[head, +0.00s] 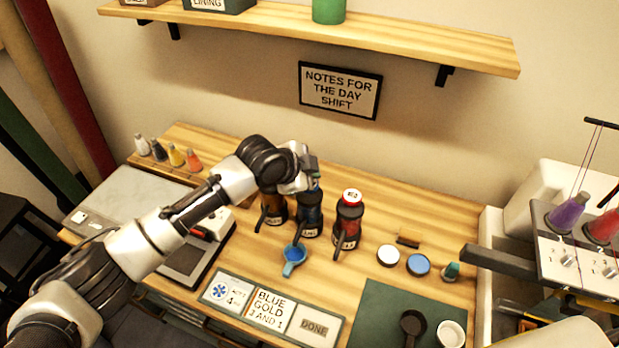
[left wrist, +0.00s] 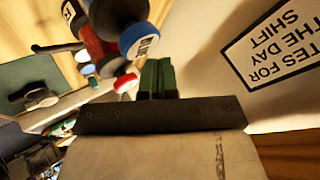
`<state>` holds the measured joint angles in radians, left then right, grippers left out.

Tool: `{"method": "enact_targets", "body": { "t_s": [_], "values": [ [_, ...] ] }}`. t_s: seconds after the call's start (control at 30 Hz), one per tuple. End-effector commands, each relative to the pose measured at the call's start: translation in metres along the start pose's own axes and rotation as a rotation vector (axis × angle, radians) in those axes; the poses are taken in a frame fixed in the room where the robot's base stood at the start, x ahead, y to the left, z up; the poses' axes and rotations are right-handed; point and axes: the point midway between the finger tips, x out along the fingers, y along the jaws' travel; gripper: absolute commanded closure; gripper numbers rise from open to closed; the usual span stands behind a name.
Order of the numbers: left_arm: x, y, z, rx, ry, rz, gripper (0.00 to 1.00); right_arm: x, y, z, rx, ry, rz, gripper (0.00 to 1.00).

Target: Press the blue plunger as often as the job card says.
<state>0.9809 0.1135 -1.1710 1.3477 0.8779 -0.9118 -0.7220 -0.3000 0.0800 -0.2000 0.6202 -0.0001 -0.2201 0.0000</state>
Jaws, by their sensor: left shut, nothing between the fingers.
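Three pump bottles stand in a row: a gold one (head: 273,210), a blue one (head: 309,216) and a red one (head: 347,225). My left gripper (head: 313,170) is shut and empty over the top of the blue bottle, hiding most of its plunger in the head view. In the left wrist view the round blue plunger cap (left wrist: 138,40) is beside the green fingertips (left wrist: 157,76); I cannot tell whether they touch. A blue scoop-like cup (head: 293,257) stands below its spout. The job card (head: 269,309) reads "BLUE GOLD" above small numbers, the first unclear.
A "DONE" card (head: 313,328) is beside the job card. White and blue round lids (head: 388,256) lie right of the bottles. A green mat (head: 375,315) holds a dark scoop and white cup. A shelf (head: 400,38) overhangs the back; a thread machine (head: 580,240) stands right.

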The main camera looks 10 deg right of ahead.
Motion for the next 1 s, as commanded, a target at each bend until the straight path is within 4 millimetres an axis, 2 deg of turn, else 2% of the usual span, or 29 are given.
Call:
{"method": "enact_targets", "body": {
  "t_s": [0.43,0.9,1.0],
  "values": [
    [-0.004,-0.004,-0.004,0.001,0.002,-0.002,1.00,-0.005,0.000,0.000,0.000,0.000,0.000,0.52],
    [-0.036,-0.026,-0.027,0.001,0.003,-0.002,1.00,-0.044,0.001,-0.004,0.000,0.000,0.000,0.52],
    [-0.038,-0.028,-0.029,0.001,0.002,-0.002,1.00,-0.047,0.001,-0.004,0.000,0.000,0.000,0.52]
  ]
}}
